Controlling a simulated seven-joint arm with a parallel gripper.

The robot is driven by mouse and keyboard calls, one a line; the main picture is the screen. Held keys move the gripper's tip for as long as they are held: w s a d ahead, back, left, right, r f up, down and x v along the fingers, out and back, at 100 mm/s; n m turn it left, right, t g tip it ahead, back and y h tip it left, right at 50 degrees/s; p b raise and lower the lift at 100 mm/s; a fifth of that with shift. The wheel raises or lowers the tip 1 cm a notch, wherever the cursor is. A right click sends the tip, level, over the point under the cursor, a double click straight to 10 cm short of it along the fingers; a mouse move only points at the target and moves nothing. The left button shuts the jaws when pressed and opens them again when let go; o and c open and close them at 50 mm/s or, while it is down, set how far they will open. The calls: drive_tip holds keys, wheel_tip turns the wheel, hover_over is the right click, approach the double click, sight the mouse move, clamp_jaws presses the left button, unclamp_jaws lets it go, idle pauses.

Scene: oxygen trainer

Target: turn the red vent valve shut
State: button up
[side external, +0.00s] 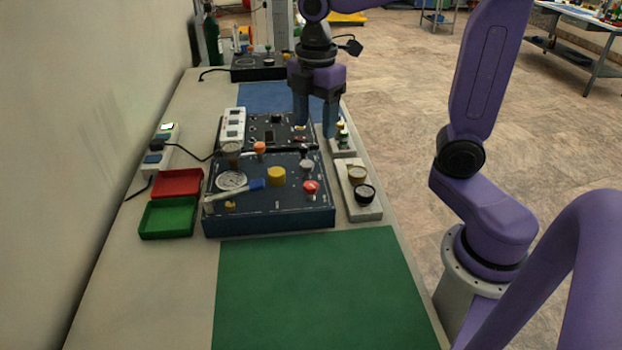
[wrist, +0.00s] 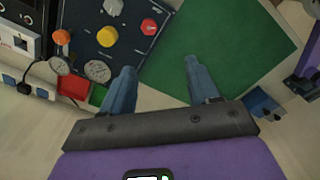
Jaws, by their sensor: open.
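The red vent valve (side external: 310,187) is a small red knob near the right front of the dark blue panel box (side external: 270,225). In the wrist view the red knob (wrist: 149,26) shows at the top, with a pale mark on it. My gripper (side external: 316,122) is open and empty, fingers pointing down, above and behind the knob in the side view. In the wrist view my fingers (wrist: 160,66) are spread wide with the knob beyond the tips, not between them. Nothing touches the knob.
A yellow knob (side external: 276,176), an orange knob (side external: 259,148) and a white gauge (side external: 231,181) share the panel. Red (side external: 177,183) and green (side external: 168,218) trays stand left. The green mat (side external: 320,290) in front is clear.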

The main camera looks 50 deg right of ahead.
sight(311, 184)
drive_tip(key=shift+n, duration=0.3)
drive_tip(key=f, duration=0.5)
drive_tip(key=w+d+f, duration=0.1)
drive_tip(key=f, duration=0.5)
drive_tip(key=w+f, duration=0.1)
drive_tip(key=f, duration=0.4)
drive_tip(key=shift+d+f, duration=0.15)
drive_tip(key=shift+f, duration=0.1)
drive_tip(key=c, duration=1)
